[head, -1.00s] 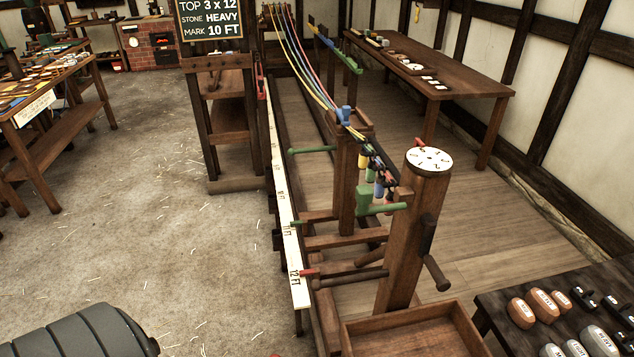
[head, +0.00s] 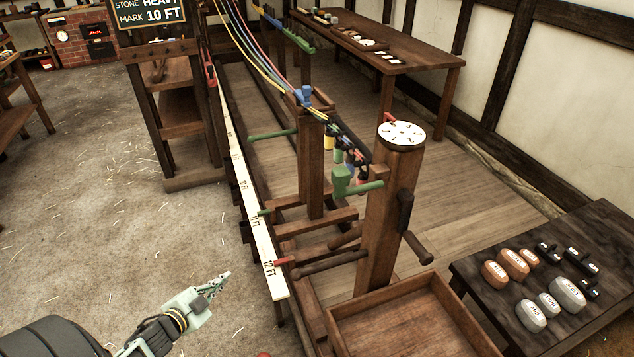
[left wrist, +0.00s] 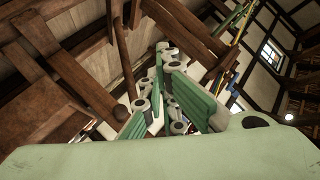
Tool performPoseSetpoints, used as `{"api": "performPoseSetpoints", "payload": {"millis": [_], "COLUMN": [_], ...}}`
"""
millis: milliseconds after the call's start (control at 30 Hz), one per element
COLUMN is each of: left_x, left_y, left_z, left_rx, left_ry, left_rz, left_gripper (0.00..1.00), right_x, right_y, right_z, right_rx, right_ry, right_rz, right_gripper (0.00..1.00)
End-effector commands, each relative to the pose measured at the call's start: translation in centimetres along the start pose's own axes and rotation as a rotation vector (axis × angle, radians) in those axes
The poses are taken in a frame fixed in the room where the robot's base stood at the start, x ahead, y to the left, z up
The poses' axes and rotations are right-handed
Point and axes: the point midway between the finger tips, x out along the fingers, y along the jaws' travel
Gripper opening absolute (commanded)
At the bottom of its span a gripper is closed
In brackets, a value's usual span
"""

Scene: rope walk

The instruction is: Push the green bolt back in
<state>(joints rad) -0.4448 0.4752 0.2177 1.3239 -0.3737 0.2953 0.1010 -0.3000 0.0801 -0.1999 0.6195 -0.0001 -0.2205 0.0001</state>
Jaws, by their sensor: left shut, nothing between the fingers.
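A green block with a rod (head: 345,183) sits at the post with the white numbered dial (head: 401,134). A green rod (head: 272,134) sticks out to the left of the middle post (head: 311,165). A small green peg (head: 264,212) is at the marked white rail (head: 243,180). I cannot tell for sure which of these is the green bolt. My left gripper (head: 222,281) is shut and empty, over the floor left of the rail and well short of the green parts. Its fingers (left wrist: 172,95) fill the middle of the left wrist view. My right gripper is not in view.
Blue, yellow and other coloured ropes (head: 250,50) run down to the middle post. A wooden tray (head: 335,325) stands at the front. A dark table (head: 470,285) with stones is at the right. The floor (head: 100,230) at the left is clear.

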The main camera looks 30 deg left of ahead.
Motion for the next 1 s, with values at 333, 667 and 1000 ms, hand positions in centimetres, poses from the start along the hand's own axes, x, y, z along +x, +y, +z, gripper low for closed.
{"api": "performPoseSetpoints", "payload": {"millis": [333, 667, 1000], "left_x": [-5.7, -10.8, -7.6], "left_y": [-14.3, -12.9, -11.4], "left_z": [-26.2, -35.1, -38.9], "left_rx": [0.617, 0.897, 0.897], "left_ry": [0.672, 0.91, 0.912], "left_rz": [-0.062, -0.005, -0.009], "left_gripper": [0.0, 0.0, 0.0], "right_x": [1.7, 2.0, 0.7], "right_y": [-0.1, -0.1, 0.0], "right_z": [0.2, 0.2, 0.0], "right_rx": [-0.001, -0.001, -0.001], "right_ry": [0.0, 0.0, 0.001], "right_rz": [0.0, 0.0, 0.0], "right_gripper": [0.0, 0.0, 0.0]}}
